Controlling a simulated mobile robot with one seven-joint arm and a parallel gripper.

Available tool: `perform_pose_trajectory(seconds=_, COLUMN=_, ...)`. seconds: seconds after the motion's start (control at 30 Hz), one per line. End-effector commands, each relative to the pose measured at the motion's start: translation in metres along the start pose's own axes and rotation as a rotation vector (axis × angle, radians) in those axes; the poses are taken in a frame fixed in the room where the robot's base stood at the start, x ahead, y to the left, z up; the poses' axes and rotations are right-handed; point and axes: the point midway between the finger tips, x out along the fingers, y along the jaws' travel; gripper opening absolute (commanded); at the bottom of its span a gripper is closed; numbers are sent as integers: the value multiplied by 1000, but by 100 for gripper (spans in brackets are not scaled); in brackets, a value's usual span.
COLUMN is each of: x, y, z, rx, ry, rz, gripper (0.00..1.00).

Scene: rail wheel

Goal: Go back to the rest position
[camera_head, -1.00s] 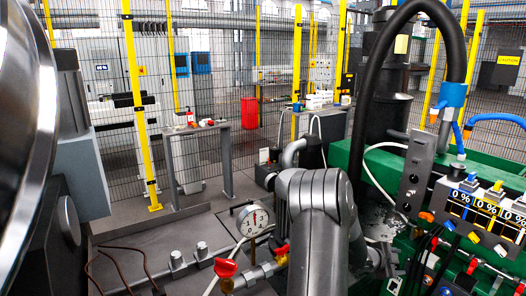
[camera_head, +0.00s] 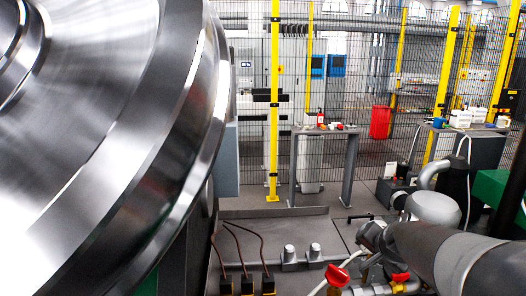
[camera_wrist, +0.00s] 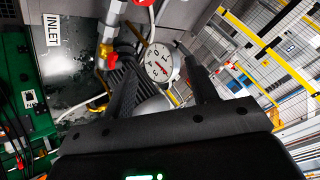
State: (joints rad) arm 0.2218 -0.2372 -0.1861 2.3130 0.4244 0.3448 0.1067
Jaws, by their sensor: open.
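My gripper (camera_wrist: 158,66) shows in the wrist view with its two dark fingers apart and nothing between them. A round white pressure gauge (camera_wrist: 161,61) appears behind the gap between the fingers; I cannot tell how far off it is. In the head view my grey arm lies across the lower right and runs out of the picture, and the gripper is not visible there. The large shiny rail wheel (camera_head: 105,150) fills the left of the head view, apart from my visible arm.
Red valve handles (camera_head: 337,276) and pipes lie low by my arm. A narrow grey table (camera_head: 325,133) stands before the mesh fence with yellow posts (camera_head: 274,100). The wrist view shows an INLET plate (camera_wrist: 52,30) and green machinery (camera_wrist: 15,85). Some grey floor is clear mid-scene.

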Motion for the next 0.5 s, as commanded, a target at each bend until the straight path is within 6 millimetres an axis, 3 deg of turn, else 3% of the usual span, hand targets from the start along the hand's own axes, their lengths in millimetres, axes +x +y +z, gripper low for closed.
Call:
perform_pose_trajectory(seconds=0.1, x=-36, y=-25, z=46, rx=-179, ry=-86, rz=-42, gripper=53)
perform_pose_trajectory(seconds=0.2, x=-64, y=-33, z=84, rx=-331, ry=-151, rz=-57, gripper=53)
perform_pose_trajectory(seconds=0.4, x=-114, y=-26, z=147, rx=-621, ry=-246, rz=-42, gripper=53)
perform_pose_trajectory(seconds=0.5, x=-132, y=-16, z=167, rx=-728, ry=-271, rz=-22, gripper=53)
